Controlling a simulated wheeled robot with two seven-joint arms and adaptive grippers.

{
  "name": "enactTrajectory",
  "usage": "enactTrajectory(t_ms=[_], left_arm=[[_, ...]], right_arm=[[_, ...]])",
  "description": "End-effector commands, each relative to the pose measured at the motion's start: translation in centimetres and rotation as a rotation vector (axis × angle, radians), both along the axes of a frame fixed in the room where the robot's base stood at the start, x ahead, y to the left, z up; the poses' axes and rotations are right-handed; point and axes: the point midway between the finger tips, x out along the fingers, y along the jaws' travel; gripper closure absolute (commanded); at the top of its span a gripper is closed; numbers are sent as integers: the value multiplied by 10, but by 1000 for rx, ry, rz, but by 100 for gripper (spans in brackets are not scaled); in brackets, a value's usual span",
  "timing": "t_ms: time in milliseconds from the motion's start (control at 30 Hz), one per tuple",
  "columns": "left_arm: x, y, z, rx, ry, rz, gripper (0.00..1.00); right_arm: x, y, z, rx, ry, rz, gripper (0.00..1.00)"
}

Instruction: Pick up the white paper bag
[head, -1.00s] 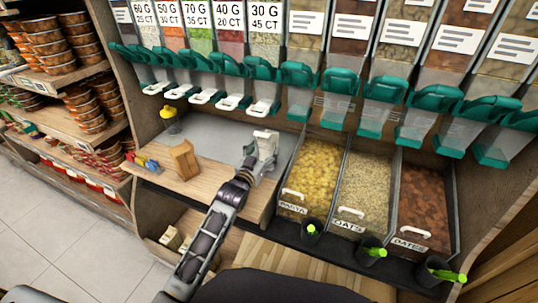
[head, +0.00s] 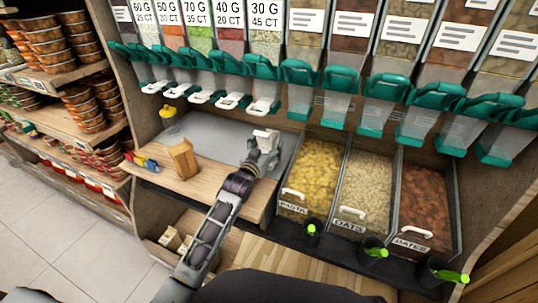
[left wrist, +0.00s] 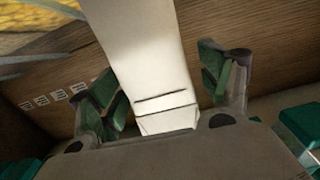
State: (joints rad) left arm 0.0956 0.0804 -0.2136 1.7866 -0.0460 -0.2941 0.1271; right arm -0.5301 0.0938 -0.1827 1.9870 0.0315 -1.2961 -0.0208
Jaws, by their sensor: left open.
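A pale white object, seemingly the white paper bag (head: 265,135), stands at the right end of the grey counter area in the head view. In the left wrist view the white bag (left wrist: 145,55) runs down between the fingers, with two dark crease lines near its lower end. My left gripper (head: 261,153) is at the bag and partly covers it. In the left wrist view the gripper (left wrist: 165,90) is open, with one green-padded finger on each side of the bag. I cannot tell if either finger touches it. My right gripper is not in view.
A brown paper bag (head: 184,160) stands on the wooden counter (head: 215,180), left of my arm. A yellow-topped container (head: 170,118) is behind it. Dispensers with green spouts (head: 262,68) hang above. Bins of pasta (head: 315,170), oats and dates are to the right.

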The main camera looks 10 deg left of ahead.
Motion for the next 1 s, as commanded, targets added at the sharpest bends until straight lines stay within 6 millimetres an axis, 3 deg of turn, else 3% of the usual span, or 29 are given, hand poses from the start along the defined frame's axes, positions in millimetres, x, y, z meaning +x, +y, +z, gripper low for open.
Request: enactTrajectory(t_ms=[300,800,1000], left_arm=[[18,-4,-1,0,0,0,22],[19,-4,0,0,0,0,22],[19,-4,0,0,0,0,46]], right_arm=[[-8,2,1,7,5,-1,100],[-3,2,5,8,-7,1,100],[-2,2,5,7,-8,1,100]])
